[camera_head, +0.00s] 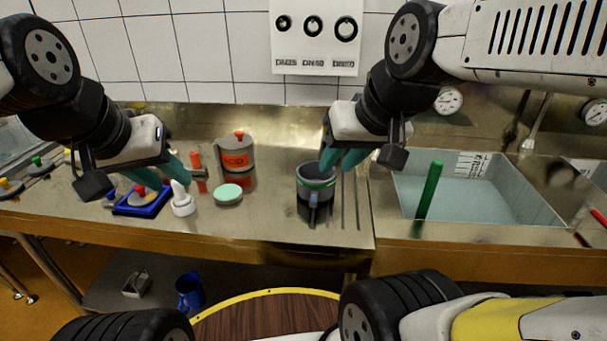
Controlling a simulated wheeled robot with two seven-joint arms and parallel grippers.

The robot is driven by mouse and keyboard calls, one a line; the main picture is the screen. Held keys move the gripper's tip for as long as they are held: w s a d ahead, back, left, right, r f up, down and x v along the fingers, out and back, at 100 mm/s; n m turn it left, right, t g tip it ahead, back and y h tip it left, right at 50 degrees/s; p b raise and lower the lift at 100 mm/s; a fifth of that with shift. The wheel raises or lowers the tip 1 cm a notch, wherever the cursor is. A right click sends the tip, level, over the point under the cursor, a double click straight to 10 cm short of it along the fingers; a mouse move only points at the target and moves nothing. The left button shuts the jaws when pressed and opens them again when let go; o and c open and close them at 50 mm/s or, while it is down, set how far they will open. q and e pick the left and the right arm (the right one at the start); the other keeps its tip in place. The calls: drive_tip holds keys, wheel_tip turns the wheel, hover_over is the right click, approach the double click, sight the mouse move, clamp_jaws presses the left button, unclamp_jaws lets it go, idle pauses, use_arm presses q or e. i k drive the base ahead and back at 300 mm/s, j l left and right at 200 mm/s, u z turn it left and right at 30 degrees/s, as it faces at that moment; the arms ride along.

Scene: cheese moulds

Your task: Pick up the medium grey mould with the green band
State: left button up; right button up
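The grey mould with a green band (322,196) stands upright on the metal counter, right of centre. The green band runs around it near the top, and a dark handle-like part shows on its front. My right gripper (342,159) has teal fingertips at the mould's rear right rim. I cannot tell whether they touch it, and the gap between them does not show clearly. My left gripper (174,170) is over the left part of the counter, behind a white bottle (182,203) with a pointed top. Its finger gap is not clear either.
A grey pot with an orange band (237,155) stands behind a mint-green disc (228,195). A blue tray (141,202) is at the left. A sink (470,200) with a green rod (430,188) is right of the mould.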

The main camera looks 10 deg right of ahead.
sight(314, 187)
drive_tip(key=z, duration=1.35)
drive_tip(key=k+j+z, duration=0.1)
drive_tip(key=j+z, duration=0.15)
drive_tip(key=z, duration=0.25)
drive_tip(key=k+j+z, duration=0.15)
drive_tip(key=z, duration=0.3)
drive_tip(key=k+j+z, duration=0.15)
drive_tip(key=z, duration=0.35)
drive_tip(key=k+j, duration=0.2)
drive_tip(key=k, duration=0.2)
drive_tip(key=k+j, duration=0.2)
drive_tip(key=k, duration=0.2)
